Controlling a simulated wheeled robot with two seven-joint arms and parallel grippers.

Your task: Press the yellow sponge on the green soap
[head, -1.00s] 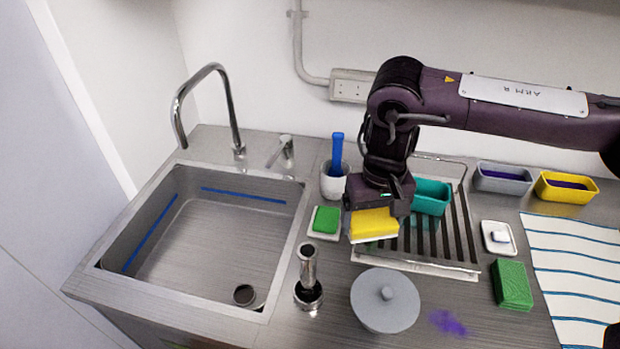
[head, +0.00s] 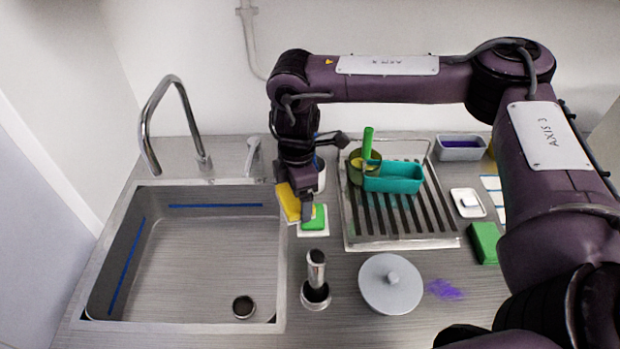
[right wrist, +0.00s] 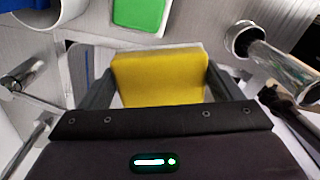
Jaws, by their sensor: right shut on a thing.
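The yellow sponge (head: 286,204) is in the jaws of my right gripper (head: 299,207), which is shut on it. In the head view it hangs tilted beside the sink's right rim, just left of the green soap (head: 318,217). The soap lies on a small white dish (head: 313,234), partly covered by a gripper finger. In the right wrist view the sponge (right wrist: 160,78) sits between the fingers, and the soap (right wrist: 138,12) shows beyond it, cut by the top edge. The sponge looks apart from the soap there. My left gripper is not in view.
The sink (head: 205,262) is to the left. A metal cylinder (head: 316,272) stands in front of the soap dish. A drying rack (head: 398,240) with a teal tub (head: 393,178) is to the right. A grey lid (head: 390,284) and green block (head: 484,242) lie farther right.

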